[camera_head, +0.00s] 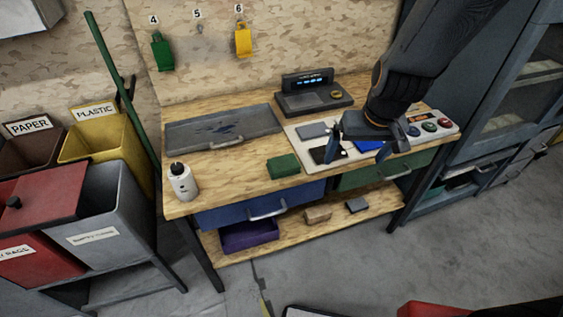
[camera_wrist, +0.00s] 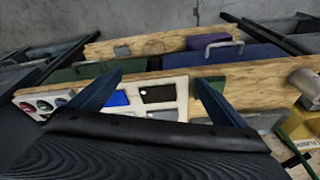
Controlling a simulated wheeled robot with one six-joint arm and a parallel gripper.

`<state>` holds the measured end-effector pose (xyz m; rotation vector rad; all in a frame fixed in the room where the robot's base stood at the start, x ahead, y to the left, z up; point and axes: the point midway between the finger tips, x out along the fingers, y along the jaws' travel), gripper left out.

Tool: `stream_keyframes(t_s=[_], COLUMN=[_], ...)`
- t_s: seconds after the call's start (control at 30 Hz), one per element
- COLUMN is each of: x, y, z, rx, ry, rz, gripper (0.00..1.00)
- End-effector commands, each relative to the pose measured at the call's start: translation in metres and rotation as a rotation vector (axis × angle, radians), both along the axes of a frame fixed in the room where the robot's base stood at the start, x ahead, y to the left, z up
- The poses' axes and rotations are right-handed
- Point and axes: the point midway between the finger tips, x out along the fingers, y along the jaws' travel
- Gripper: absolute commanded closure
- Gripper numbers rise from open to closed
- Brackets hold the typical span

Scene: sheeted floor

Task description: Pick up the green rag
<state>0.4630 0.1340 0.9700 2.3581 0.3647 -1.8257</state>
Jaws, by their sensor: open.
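The green rag (camera_head: 283,166) is a small folded block lying on the wooden workbench near its front edge, above the blue drawer. In the wrist view a green patch that looks like the rag (camera_wrist: 215,81) shows beside the right finger, partly hidden by it. My gripper (camera_head: 356,157) hangs over the white panel to the right of the rag. Its two blue fingers are spread apart with nothing between them, and it also shows in the wrist view (camera_wrist: 158,78). The gripper and rag are apart in the head view.
The white panel (camera_head: 294,133) carries several flat pieces and buttons. A dark tray (camera_head: 240,124) with a handle lies behind the rag. A white bottle (camera_head: 182,183) stands at the left corner. A black device (camera_head: 314,97) stands behind. Bare wood surrounds the rag's left side.

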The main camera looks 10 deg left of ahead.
Motion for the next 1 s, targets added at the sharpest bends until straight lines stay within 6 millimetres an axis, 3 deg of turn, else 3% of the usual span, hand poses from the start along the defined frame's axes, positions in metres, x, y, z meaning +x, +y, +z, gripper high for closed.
stream_keyframes(t_s=[0.03,0.1,0.2,0.33,0.5,1.0], x=[0.007,0.017,0.026,0.03,0.033,0.051], y=[0.034,0.071,0.116,0.153,0.17,0.181], z=[-0.008,-0.019,-0.033,-0.047,-0.058,-0.101], rx=[0.004,0.011,0.016,0.019,0.018,0.017], ry=[-0.016,-0.047,-0.086,-0.12,-0.139,-0.138], rz=[0.06,0.124,0.194,0.25,0.274,0.271], gripper=[0.04,0.04,0.04,0.04,0.04,0.04])
